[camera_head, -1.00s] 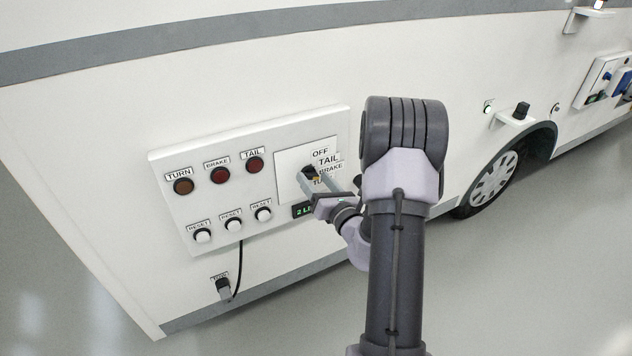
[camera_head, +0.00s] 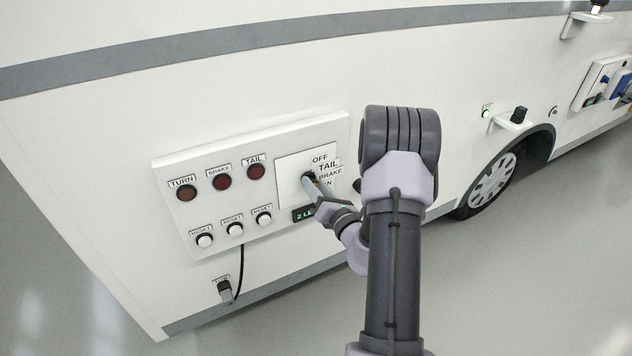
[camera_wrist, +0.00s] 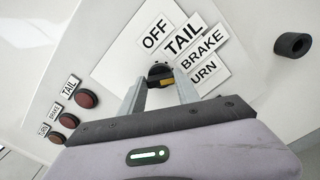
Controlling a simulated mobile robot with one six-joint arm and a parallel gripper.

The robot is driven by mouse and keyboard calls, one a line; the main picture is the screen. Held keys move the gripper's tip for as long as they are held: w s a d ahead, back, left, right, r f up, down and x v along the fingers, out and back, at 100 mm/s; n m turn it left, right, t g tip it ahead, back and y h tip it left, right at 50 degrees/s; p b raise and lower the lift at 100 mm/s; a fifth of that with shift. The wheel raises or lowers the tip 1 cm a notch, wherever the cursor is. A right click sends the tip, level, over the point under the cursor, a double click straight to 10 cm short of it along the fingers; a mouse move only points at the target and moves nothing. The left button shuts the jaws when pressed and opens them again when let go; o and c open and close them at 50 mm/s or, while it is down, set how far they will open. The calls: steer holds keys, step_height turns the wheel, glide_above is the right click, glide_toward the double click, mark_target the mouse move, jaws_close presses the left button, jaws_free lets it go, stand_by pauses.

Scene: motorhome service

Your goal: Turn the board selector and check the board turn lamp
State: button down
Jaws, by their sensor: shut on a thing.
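The board selector (camera_wrist: 160,73) is a dark knob on a white plate with labels OFF, TAIL, BRAKE and TURN around it. In the wrist view my gripper (camera_wrist: 160,88) has a finger on each side of the knob and is shut on it. In the head view my gripper (camera_head: 311,184) partly covers the selector. The turn lamp (camera_head: 187,193) is at the upper left of the board (camera_head: 225,260), dull amber-brown and apparently unlit. Which label the knob points at is hard to tell.
The brake lamp (camera_head: 221,182) and tail lamp (camera_head: 256,171) are dark red. Several white reset buttons (camera_head: 235,229) sit below, with a small green display (camera_head: 303,215) beside them. A black cable hangs to a plug (camera_head: 224,290). A black knob (camera_wrist: 292,45) protrudes right of the label plate.

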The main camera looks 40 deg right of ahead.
steer(key=shift+m+p, duration=2.25)
steer(key=shift+m, duration=0.45)
steer(key=shift+f, duration=0.1)
steer(key=c, duration=0.9)
jaws_free()
steer(key=v, duration=1.7)
steer(key=shift+s+d+p, duration=0.1)
steer(key=shift+s+p, duration=0.15)
steer(key=shift+p, duration=0.1)
